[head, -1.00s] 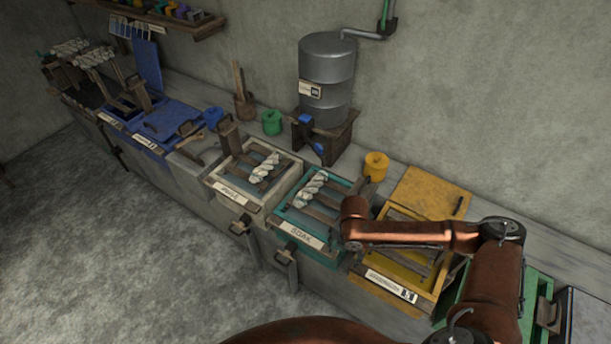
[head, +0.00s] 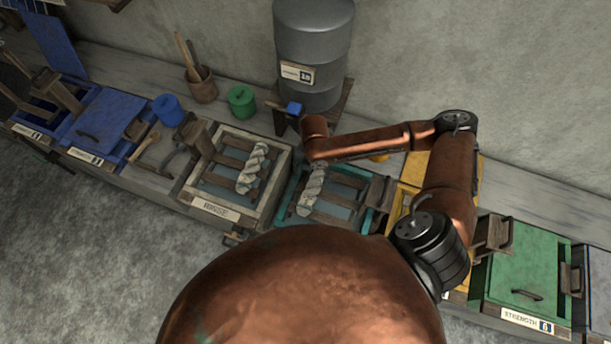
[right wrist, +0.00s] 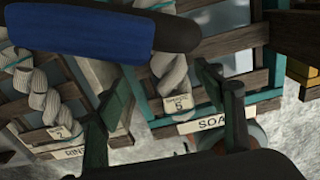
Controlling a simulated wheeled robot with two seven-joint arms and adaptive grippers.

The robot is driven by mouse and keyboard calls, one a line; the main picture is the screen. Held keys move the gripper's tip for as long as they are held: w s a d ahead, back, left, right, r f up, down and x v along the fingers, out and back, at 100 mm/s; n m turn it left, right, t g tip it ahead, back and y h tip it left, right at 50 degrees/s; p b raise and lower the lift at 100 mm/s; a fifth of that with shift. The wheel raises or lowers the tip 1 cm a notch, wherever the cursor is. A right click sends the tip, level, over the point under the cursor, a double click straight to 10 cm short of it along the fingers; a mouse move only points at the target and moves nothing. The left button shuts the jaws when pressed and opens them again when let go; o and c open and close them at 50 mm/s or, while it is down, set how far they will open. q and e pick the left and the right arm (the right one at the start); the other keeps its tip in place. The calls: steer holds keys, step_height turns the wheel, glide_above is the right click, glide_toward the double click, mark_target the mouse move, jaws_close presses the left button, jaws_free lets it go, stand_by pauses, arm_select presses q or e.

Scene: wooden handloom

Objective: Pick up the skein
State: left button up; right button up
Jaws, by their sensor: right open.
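A twisted cream skein (head: 310,187) lies across the dark slats of the teal SOAK tray (head: 278,212). A second skein (head: 252,168) lies on the pale RINSE tray (head: 218,208). In the right wrist view, the soak skein (right wrist: 172,72) with its numbered tag shows beyond and between the fingers of my right gripper (right wrist: 165,92). The fingers are apart with nothing held; contact cannot be made out. The rinse skein (right wrist: 40,92) is left of the fingers. In the head view, my right arm's end is above the soak skein and its fingers are hidden. My left gripper is out of view.
A grey barrel (head: 313,50) with a blue-ended handle (head: 293,108) stands behind the trays. A blue rounded thing (right wrist: 90,30) crosses the wrist view close to the lens. A green-lidded box (head: 525,265) is at right. Grey floor is open in front.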

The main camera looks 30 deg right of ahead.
mark_target(313, 186)
steer(key=shift+s+f, duration=0.7)
steer(key=shift+s, duration=0.15)
steer(key=shift+s+f, duration=0.1)
steer(key=shift+s, duration=0.3)
steer(key=f, duration=0.3)
steer(key=shift+w, duration=0.4)
step_height(313, 186, down, 2)
steer(key=shift+f, duration=0.1)
steer(key=shift+w, duration=0.1)
steer(key=shift+c, duration=1)
steer(key=c, duration=1.1)
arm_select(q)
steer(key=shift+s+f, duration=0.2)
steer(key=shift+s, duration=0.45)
arm_select(e)
steer(key=shift+c, duration=0.3)
